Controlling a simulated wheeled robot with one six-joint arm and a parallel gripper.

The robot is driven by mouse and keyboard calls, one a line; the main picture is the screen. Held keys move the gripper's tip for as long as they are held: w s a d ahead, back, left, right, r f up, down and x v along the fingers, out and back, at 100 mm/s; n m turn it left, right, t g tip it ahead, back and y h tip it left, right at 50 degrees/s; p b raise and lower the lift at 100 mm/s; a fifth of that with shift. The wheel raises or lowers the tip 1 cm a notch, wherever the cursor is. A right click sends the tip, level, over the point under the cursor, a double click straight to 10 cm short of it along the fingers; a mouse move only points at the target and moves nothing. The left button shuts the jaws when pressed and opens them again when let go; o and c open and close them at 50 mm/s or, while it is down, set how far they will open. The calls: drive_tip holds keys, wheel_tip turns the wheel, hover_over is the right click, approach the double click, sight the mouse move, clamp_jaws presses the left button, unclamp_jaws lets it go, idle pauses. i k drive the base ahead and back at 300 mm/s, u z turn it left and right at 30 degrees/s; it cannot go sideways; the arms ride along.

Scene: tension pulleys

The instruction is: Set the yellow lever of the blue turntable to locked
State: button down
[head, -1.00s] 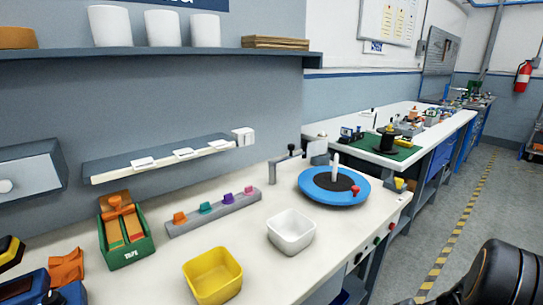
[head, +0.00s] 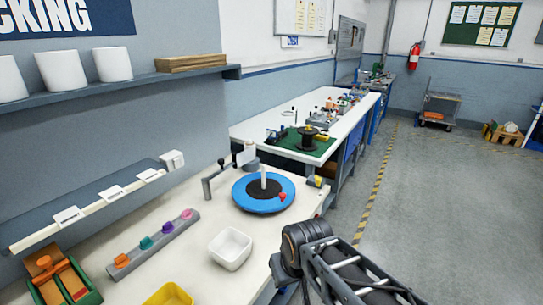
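The blue turntable (head: 240,195) lies on the white workbench near its far right end. It is a blue disc with a black centre, a white upright post (head: 263,177) and a small red knob (head: 282,197) at its right. A small yellow part (head: 318,181) sits right of the disc at the bench edge. It may be the yellow lever, but it is too small to read its setting. Part of my arm shows at the lower right, apart from the turntable. I cannot make out my gripper's fingers in the head view.
A white bin (head: 230,249) stands in front of the turntable. A grey rail with coloured knobs (head: 155,243) lies left of it, and a grey bracket (head: 213,183) stands behind. A yellow bin (head: 168,295) is at the bottom. Open floor lies to the right.

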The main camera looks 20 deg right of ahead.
sight(318, 180)
drive_tip(key=z, duration=0.15)
drive_tip(key=k, duration=0.4)
drive_tip(key=z, duration=1.25)
drive_tip(key=i, duration=0.7)
drive_tip(key=u, duration=0.85)
drive_tip(key=i, duration=0.4)
drive_tip(key=u, duration=0.45)
